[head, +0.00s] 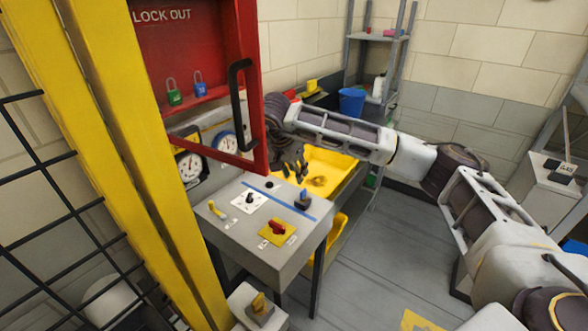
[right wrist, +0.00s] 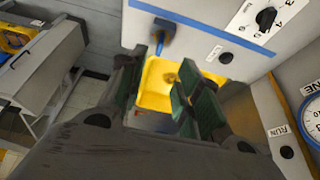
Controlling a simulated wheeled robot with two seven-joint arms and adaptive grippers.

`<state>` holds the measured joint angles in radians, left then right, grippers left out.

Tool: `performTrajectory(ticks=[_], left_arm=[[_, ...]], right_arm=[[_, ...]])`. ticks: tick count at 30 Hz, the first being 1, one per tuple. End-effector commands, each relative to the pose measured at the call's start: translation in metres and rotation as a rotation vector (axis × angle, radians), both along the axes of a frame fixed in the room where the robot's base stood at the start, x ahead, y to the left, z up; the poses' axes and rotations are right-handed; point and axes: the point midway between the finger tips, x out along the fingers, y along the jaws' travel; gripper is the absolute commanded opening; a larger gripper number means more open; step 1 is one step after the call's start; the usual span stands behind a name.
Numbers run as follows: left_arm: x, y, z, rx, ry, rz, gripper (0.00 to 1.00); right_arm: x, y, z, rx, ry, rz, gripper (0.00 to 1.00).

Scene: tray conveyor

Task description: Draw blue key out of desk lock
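The blue key (head: 304,197) stands upright in its lock near the right edge of the grey desk (head: 240,229). It also shows in the right wrist view (right wrist: 164,27), beyond the fingertips and nearer the left finger. My right gripper (head: 299,172) hangs over the desk's far right corner, behind the key and apart from it. In the right wrist view its two green-padded fingers (right wrist: 163,75) are spread with nothing between them. My left gripper is not in view.
The desk top also holds a red knob on a yellow plate (head: 278,230), a black dial (head: 249,199) and a yellow handle (head: 215,209). A red lockout cabinet (head: 195,50) with its black handle stands behind left. A yellow basin (head: 330,166) lies beyond the desk.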

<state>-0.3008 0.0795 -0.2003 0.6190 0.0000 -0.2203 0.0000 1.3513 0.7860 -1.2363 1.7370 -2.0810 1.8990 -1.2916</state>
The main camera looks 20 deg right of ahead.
Motion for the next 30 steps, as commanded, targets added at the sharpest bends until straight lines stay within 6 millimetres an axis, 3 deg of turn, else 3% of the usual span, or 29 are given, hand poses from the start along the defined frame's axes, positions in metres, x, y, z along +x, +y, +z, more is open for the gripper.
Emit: performTrajectory(ticks=[30], left_arm=[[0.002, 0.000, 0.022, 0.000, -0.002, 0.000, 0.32]], right_arm=[[0.022, -0.038, -0.105, 0.000, 0.003, -0.002, 0.34]])
